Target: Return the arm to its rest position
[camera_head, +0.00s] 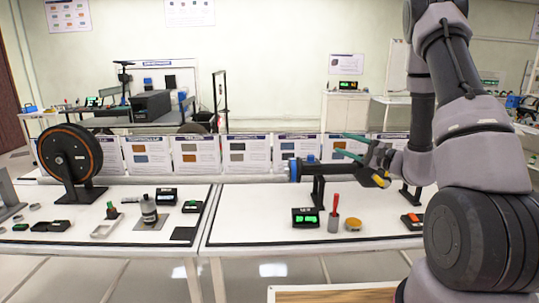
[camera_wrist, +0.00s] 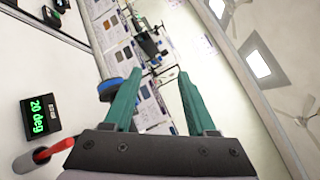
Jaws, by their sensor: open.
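My arm (camera_head: 470,110) comes in from the right in the head view, raised over the right part of the bench. My gripper (camera_head: 352,154) points left above the bench, its green fingers spread apart with nothing between them. The wrist view shows the same open gripper (camera_wrist: 158,74), with the tips clear of any object. A black stand with a blue-ended cylinder (camera_head: 296,170) is just left of and below the gripper in the head view. The blue end (camera_wrist: 108,88) shows beside the left finger in the wrist view.
Below the gripper on the white bench (camera_head: 260,225) are a green-lit display (camera_head: 305,217), a red-handled tool (camera_head: 335,203) in a grey holder and an orange round piece (camera_head: 353,224). A large black wheel (camera_head: 70,155) stands far left.

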